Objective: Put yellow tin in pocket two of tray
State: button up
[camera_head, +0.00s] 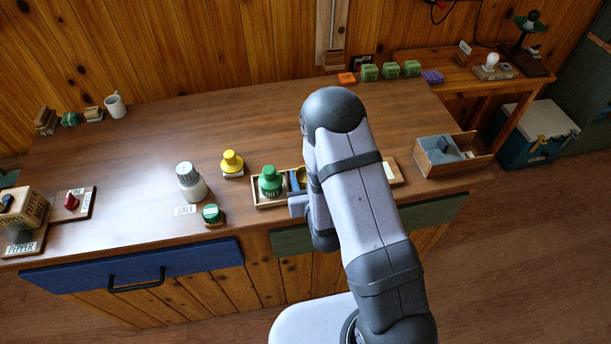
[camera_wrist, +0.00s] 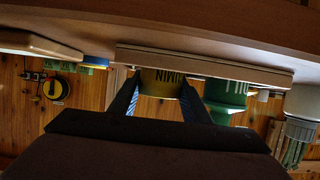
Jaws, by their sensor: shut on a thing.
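My gripper (camera_wrist: 158,100) is shut on the yellow tin (camera_wrist: 160,83), whose dark label reads "UMIN" in part. In the wrist view, which is upside down, the tin is between the two blue-lined fingers, right at the wooden tray (camera_wrist: 205,63). In the head view only a bit of the yellow tin (camera_head: 301,176) shows, beside the green tin (camera_head: 270,184) in the tray (camera_head: 268,205). The green tin also shows in the wrist view (camera_wrist: 226,98). My arm hides the tray's middle, so I cannot tell whether the yellow tin rests on a pocket floor.
A white-grey salt shaker (camera_head: 191,184), a yellow-topped container (camera_head: 232,161) and a small green-topped jar (camera_head: 211,214) stand left of the tray. A wooden box (camera_head: 452,168) with a grey-blue item is at the right. The counter behind the tray is mostly clear.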

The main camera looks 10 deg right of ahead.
jog(key=shift+f, duration=0.2)
jog(key=o, duration=0.9)
jog(key=shift+c, duration=0.2)
jog(key=shift+r, duration=0.1)
jog(key=shift+r, duration=0.2)
jog(key=shift+s, duration=0.2)
jog(key=p+v, duration=0.1)
jog(key=v, duration=0.2)
jog(key=shift+s+r, duration=0.3)
jog(key=shift+r, duration=0.05)
jog(key=p+v, duration=0.2)
jog(key=p, duration=0.1)
jog(key=shift+s+r+p, duration=0.1)
jog(key=shift+s+p, duration=0.5)
jog(key=shift+s, duration=0.05)
